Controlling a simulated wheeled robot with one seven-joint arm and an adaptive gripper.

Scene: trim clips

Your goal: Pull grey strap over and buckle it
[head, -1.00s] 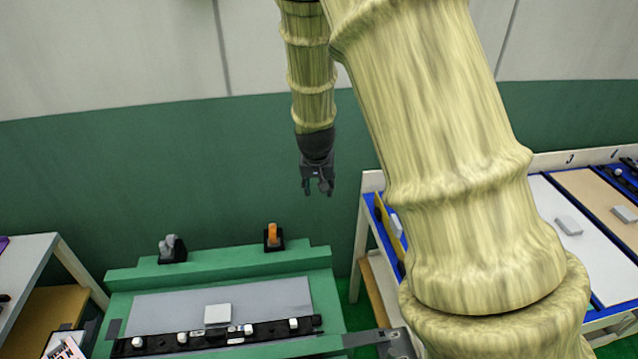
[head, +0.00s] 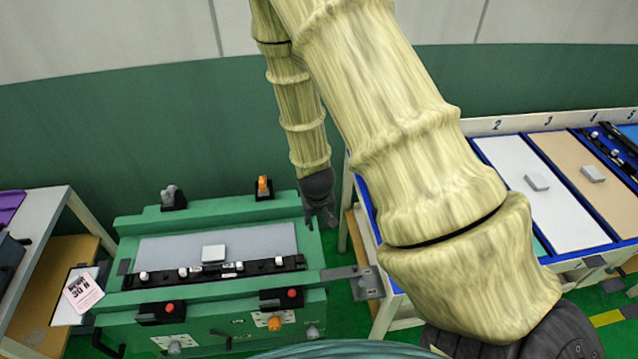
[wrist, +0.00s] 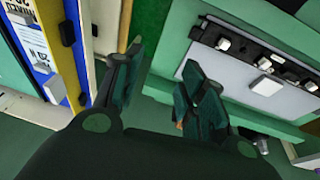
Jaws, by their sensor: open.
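A green bench (head: 225,207) has a flat grey panel (head: 255,238) on top. A black strip (head: 200,283) with several white clips runs along the panel's front edge, and a pale grey block (head: 213,253) sits behind it. A grey metal-looking arm or bracket (head: 350,272) sticks out at the bench's right end; I cannot tell whether it is the strap or its buckle. No grey strap is clearly recognisable. My gripper (head: 322,218) is open and empty by the bench's back right corner. In the wrist view my gripper (wrist: 162,58) has its fingers apart, with the strip (wrist: 262,50) to the right.
An orange-topped switch (head: 263,188) and a grey lever (head: 172,198) stand on the bench's back ledge. Red buttons (head: 292,293) are on its front. A white-framed table with numbered trays (head: 535,190) stands right, and a grey-topped table (head: 38,225) left.

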